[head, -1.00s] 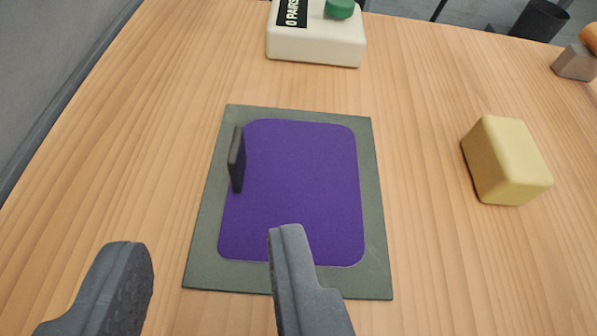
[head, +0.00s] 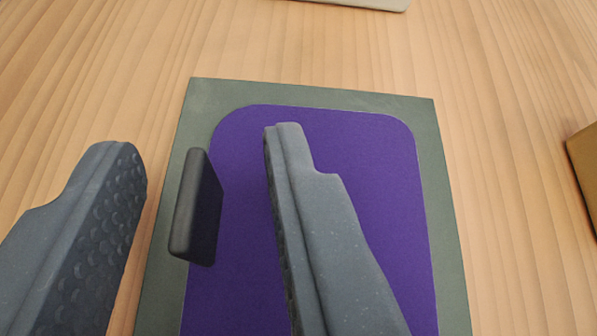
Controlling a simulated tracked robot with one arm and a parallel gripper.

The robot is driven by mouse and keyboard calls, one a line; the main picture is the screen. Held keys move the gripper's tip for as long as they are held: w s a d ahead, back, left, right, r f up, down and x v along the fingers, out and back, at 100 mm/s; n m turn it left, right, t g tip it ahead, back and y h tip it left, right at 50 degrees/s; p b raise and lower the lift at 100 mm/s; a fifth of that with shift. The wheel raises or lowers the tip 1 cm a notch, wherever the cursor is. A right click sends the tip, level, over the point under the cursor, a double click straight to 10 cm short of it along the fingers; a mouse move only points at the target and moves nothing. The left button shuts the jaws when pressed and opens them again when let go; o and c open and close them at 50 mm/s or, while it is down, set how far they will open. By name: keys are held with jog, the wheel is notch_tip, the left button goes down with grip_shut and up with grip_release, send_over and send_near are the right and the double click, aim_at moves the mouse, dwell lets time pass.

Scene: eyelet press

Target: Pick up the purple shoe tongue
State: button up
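The purple shoe tongue (head: 370,170) is a flat sheet with rounded corners. It lies on a grey-green mat (head: 445,210), and its lower end is cut off by the frame. A dark upright tab (head: 197,205) stands at the tongue's left edge. My gripper (head: 195,145) is open, with one finger on each side of the tab. The right finger is over the purple sheet and hides part of it. The left finger is left of the mat, over the wood. Nothing is between the fingers except the tab, and neither finger appears to touch it.
The edge of a pale box (head: 375,3) shows at the top.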

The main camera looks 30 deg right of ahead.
grip_shut()
jog(key=shift+r, duration=0.15)
